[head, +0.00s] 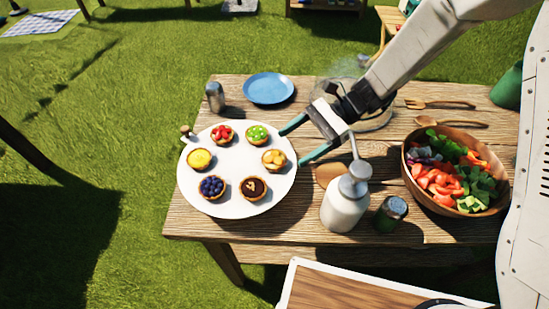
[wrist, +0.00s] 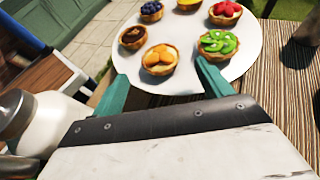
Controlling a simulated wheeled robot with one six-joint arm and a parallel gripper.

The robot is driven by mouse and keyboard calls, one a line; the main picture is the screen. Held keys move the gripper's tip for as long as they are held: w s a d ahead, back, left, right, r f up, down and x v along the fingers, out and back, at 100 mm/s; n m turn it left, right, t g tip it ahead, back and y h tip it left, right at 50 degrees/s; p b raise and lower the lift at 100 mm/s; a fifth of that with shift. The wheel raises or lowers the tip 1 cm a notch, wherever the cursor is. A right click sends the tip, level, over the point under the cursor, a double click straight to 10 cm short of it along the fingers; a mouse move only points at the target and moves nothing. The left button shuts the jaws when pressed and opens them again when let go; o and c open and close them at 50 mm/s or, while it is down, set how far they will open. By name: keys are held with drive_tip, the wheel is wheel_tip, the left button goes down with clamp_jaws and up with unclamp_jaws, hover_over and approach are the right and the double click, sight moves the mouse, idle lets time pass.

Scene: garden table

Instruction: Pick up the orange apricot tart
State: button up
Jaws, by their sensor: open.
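The orange apricot tart (head: 274,159) sits on the right side of a round white plate (head: 237,208), among several other tarts. In the wrist view the apricot tart (wrist: 160,60) lies ahead of my gripper, between the lines of its two fingers. My gripper (head: 293,144) is open and empty, with teal fingertips at the right edge of the plate. One finger points toward the green kiwi tart (head: 257,135), the other below and right of the apricot tart. In the wrist view my gripper (wrist: 160,85) shows both fingers spread apart.
A white pump bottle (head: 345,205) and a dark jar (head: 390,213) stand right of the plate. A salad bowl (head: 408,178) is farther right. A blue plate (head: 268,89) and a shaker (head: 215,97) are behind. A chocolate tart (head: 253,188) sits nearby.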

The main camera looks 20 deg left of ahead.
sight(281, 154)
drive_tip(key=x, duration=0.4)
drive_tip(key=shift+s+a+f, duration=0.15)
drive_tip(key=shift+a+f, duration=0.05)
drive_tip(key=shift+a, duration=0.05)
drive_tip(key=c, duration=1)
drive_tip(key=shift+c, duration=0.3)
drive_tip(key=shift+r, duration=0.15)
